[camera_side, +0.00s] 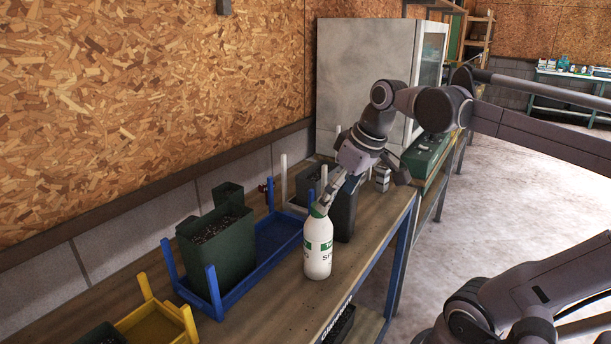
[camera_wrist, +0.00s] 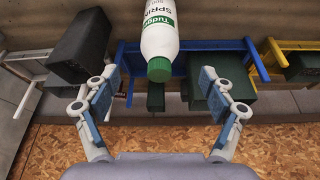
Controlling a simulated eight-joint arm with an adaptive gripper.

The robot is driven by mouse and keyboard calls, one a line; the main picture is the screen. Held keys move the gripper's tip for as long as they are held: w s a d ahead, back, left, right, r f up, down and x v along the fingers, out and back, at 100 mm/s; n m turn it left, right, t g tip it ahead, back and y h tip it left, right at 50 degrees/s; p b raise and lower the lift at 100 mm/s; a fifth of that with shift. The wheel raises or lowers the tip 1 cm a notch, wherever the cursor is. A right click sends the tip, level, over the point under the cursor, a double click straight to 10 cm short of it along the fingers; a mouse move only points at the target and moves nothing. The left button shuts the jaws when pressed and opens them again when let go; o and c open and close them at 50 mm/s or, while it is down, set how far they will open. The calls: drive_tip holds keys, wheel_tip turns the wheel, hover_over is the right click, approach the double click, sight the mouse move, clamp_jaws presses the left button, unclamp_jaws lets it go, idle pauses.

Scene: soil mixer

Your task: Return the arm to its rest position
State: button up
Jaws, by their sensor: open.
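My gripper (camera_wrist: 156,103) is open and empty in the wrist view, its two fingers spread wide apart. A white bottle (camera_wrist: 159,29) with a green cap and green label lies ahead of the fingers in that view, its cap end pointing toward the gap between them. In the side view the bottle (camera_side: 318,252) stands upright on the wooden bench (camera_side: 268,310). My gripper (camera_side: 330,190) is just above and behind the bottle's top there; I cannot tell whether they touch.
A blue rack (camera_side: 281,236) holds a green pot (camera_side: 222,258). A yellow rack (camera_side: 155,325) is at front left, and a dark pot (camera_side: 343,212) stands behind the bottle. A grey cabinet (camera_side: 362,75) stands at the back. The bench's right edge is near the bottle.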

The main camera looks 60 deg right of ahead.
sight(319, 217)
drive_tip(key=x, duration=1.2)
drive_tip(key=shift+f, duration=0.2)
drive_tip(key=shift+r, duration=0.7)
wheel_tip(319, 217, up, 3)
drive_tip(key=shift+f, duration=0.1)
drive_tip(key=s+d+r, duration=0.8)
drive_tip(key=r, duration=0.1)
drive_tip(key=shift+s+r, duration=0.3)
drive_tip(key=shift+r, duration=0.1)
